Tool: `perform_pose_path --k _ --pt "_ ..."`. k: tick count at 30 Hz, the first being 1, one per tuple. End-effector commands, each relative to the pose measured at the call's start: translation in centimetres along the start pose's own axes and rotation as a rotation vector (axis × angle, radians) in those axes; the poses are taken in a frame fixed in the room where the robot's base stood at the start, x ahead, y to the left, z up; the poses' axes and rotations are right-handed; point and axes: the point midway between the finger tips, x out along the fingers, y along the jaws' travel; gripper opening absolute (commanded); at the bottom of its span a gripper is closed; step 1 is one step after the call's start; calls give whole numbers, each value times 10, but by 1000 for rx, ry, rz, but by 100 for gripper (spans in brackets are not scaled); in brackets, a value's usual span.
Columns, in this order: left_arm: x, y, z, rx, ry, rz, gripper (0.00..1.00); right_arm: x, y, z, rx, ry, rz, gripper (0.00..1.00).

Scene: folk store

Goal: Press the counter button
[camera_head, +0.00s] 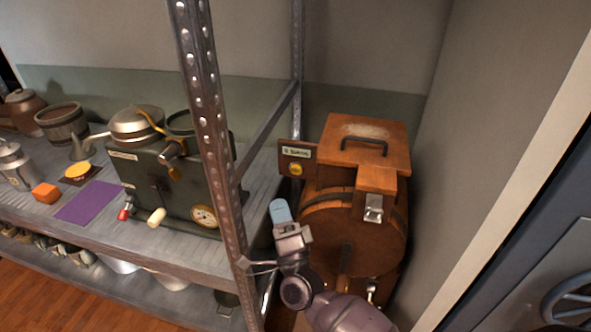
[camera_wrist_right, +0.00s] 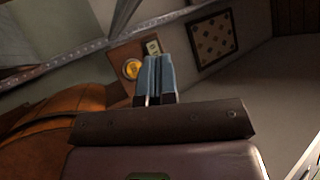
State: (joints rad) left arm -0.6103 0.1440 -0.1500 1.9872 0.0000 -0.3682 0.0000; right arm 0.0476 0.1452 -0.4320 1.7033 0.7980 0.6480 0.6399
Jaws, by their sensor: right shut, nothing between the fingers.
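The counter button (camera_head: 295,170) is a small round yellow button on a wooden plate (camera_head: 285,157) with a pale label above it. The plate sticks out from the left side of a wooden barrel-shaped machine (camera_head: 350,215). My right gripper (camera_head: 280,208) is shut and empty, its blue-grey fingers pointing up, just below and left of the button in the head view. In the right wrist view the button (camera_wrist_right: 131,68) shows just left of the shut fingertips (camera_wrist_right: 157,60). I cannot tell the exact gap, but no contact shows. My left gripper is not in view.
A metal shelf post (camera_head: 212,130) stands left of my right arm. The shelf (camera_head: 120,225) holds a dark green machine (camera_head: 160,185), a purple cloth (camera_head: 90,202), an orange block (camera_head: 46,193) and several pots. A wall closes off the right side.

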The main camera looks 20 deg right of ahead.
Motion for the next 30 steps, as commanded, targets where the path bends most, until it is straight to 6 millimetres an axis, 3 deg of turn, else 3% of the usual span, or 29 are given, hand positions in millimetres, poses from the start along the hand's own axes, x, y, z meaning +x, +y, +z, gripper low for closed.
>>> perform_pose_path --k 8,30 --pt "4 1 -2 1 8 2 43 7 6 -5 -3 -1 -1 0" --pt "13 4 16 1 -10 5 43 58 44 -42 -2 -2 1 0"
